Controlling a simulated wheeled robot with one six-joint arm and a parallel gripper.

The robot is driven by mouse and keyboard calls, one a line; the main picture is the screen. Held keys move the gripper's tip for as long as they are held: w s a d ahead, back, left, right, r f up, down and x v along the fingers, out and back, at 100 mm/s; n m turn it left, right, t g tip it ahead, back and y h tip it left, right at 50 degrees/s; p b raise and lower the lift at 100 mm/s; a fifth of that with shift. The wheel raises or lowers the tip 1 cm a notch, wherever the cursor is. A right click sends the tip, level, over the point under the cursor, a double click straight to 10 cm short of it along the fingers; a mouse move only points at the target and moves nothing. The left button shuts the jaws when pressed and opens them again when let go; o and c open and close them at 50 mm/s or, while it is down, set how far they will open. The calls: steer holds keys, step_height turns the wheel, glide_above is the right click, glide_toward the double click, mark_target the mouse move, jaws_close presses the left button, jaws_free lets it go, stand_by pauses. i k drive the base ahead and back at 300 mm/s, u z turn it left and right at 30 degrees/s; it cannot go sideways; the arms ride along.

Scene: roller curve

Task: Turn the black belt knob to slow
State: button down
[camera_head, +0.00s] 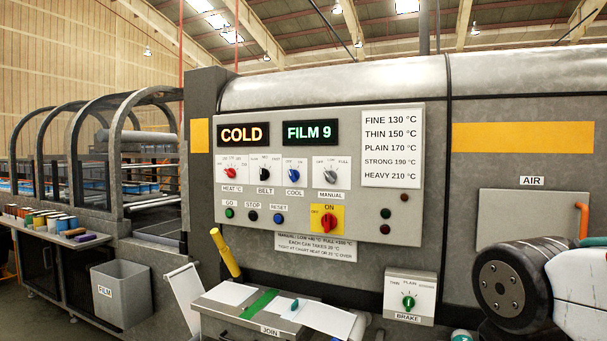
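The black belt knob (265,174) is on a small white dial plate above the BELT label, on the grey control panel (400,235). It sits between the red HEAT knob (230,174) and the blue COOL knob (295,176). Small words ring the dial, and the knob's pointer is too small to read surely. My gripper is not in view. Only part of my arm, white with a dark round joint, shows at the lower right, well apart from the knob.
A grey MANUAL knob (330,177) is further right. Below are buttons and a red ON switch (327,222). The displays read COLD and FILM 9. A yellow-handled lever (226,254) and the JOIN table (223,310) stand in front, below the panel. The BRAKE box (409,297) is lower right.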

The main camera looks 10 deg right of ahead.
mark_target(264, 173)
steer(key=u, duration=0.05)
steer(key=k, duration=0.65)
steer(key=u, duration=0.6)
steer(key=i, duration=1.35)
steer(key=z, duration=0.2)
